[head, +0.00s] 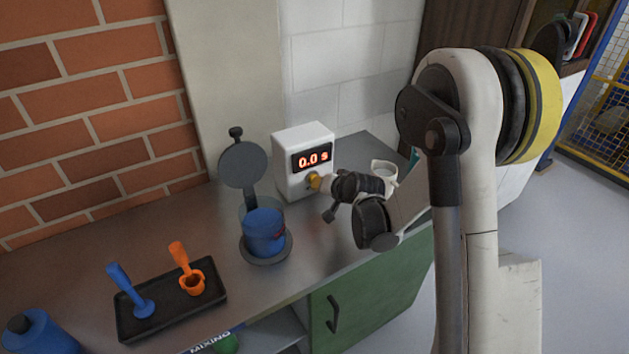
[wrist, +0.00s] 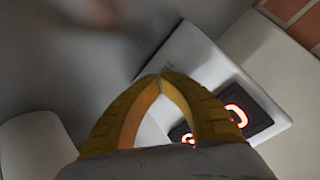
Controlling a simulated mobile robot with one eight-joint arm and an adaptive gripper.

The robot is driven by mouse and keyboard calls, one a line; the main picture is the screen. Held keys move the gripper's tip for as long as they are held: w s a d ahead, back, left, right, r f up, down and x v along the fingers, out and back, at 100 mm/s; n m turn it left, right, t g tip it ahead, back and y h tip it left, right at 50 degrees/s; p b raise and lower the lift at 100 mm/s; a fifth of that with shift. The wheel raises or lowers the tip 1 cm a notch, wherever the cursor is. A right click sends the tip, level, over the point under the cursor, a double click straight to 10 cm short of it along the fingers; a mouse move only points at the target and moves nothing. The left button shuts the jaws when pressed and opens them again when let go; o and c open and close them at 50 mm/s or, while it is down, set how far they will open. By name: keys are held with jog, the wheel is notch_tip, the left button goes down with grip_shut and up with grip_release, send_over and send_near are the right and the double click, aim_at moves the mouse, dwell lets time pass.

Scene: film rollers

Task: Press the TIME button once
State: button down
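A white timer box (head: 304,137) stands on the counter and its display (head: 312,158) reads 0.0 s in red. My gripper (head: 316,182) is at the lower front of the box, below the display. In the wrist view, the yellow fingers of my gripper (wrist: 160,77) meet at their tips with nothing between them. The tilted box (wrist: 186,58) and its glowing display (wrist: 235,115) lie just beyond the fingers. I cannot make out the TIME button; the fingers cover that part of the front. I cannot tell whether the fingertips touch the box.
A clear vessel with blue contents (head: 264,231) stands left of the box, below a raised round dark lid (head: 242,165). A white cup (head: 384,172) is close to my wrist on the right. A black tray (head: 170,310) holds a blue and an orange tool at the front left.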

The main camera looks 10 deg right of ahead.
jog(key=shift+w+a, duration=0.1)
jog(key=shift+w, duration=0.35)
dwell(0.3)
jog(key=shift+s, duration=0.1)
jog(key=shift+s+d+b, duration=0.25)
jog(key=shift+s+b, duration=0.05)
jog(key=shift+s, duration=0.45)
jog(key=shift+s+d+b, duration=0.15)
jog(key=shift+s+d, duration=0.1)
jog(key=shift+s, duration=0.55)
jog(key=shift+s+d+b, duration=0.15)
jog(key=shift+s+d, duration=0.15)
jog(key=shift+s, duration=0.5)
jog(key=shift+s+d+b, duration=0.15)
jog(key=shift+s+d, duration=0.1)
jog(key=shift+s, duration=0.55)
